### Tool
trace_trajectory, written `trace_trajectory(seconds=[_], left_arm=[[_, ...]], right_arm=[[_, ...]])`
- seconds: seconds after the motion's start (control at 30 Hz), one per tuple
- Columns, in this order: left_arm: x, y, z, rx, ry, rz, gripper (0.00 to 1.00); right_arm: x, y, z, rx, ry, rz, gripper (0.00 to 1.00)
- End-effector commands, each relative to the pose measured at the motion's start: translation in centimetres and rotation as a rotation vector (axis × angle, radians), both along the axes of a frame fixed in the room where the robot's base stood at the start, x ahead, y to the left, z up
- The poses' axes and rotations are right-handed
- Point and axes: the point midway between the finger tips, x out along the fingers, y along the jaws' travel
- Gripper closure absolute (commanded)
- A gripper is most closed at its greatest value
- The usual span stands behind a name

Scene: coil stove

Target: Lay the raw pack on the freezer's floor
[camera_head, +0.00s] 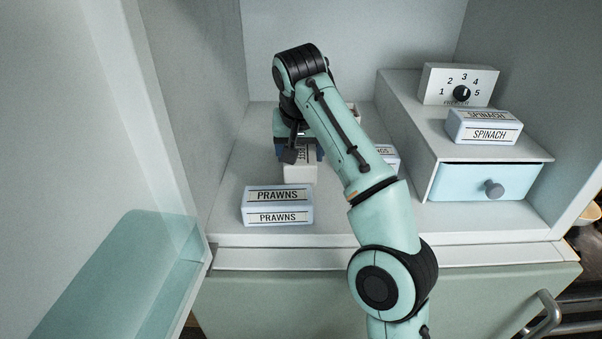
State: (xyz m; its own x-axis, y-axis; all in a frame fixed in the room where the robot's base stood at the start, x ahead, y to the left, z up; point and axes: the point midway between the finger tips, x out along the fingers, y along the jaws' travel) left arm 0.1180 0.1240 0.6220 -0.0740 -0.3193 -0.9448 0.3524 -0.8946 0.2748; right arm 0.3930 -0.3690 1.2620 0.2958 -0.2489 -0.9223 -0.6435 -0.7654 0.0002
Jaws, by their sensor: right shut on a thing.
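My right gripper (300,150) reaches into the open freezer and is shut on a white pack (299,173). The pack's dark lettering is mostly hidden by the fingers, so I cannot read whether it is the raw pack. It is low over the freezer floor (335,212), behind the prawns pack; I cannot tell whether it touches the floor. My left gripper is not in view.
A prawns pack (278,206) lies at the floor's front left. Another pack (388,157) is partly hidden behind my right arm. A spinach pack (484,128) and a dial (461,85) sit on the raised step, above a blue drawer (488,182). The door (105,120) stands open at left.

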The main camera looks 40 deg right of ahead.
Motion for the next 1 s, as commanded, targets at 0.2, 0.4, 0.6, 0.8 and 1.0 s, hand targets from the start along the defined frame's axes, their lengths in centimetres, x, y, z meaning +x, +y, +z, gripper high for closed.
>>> trace_trajectory(seconds=[0.2,0.4,0.6,0.8,1.0], left_arm=[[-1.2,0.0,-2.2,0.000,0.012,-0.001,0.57],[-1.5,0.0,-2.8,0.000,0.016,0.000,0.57],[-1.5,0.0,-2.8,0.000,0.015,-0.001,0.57],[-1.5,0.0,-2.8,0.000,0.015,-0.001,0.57],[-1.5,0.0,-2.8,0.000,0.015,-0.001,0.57]], right_arm=[[0.0,0.0,-2.7,0.000,-0.003,0.001,0.70],[0.0,0.0,-3.5,0.001,-0.006,0.001,0.70],[0.0,0.0,-3.5,0.001,-0.006,0.001,0.70],[0.1,0.0,-3.6,0.000,-0.004,0.000,0.02],[0.1,0.0,-3.6,0.000,-0.004,0.000,0.02]])
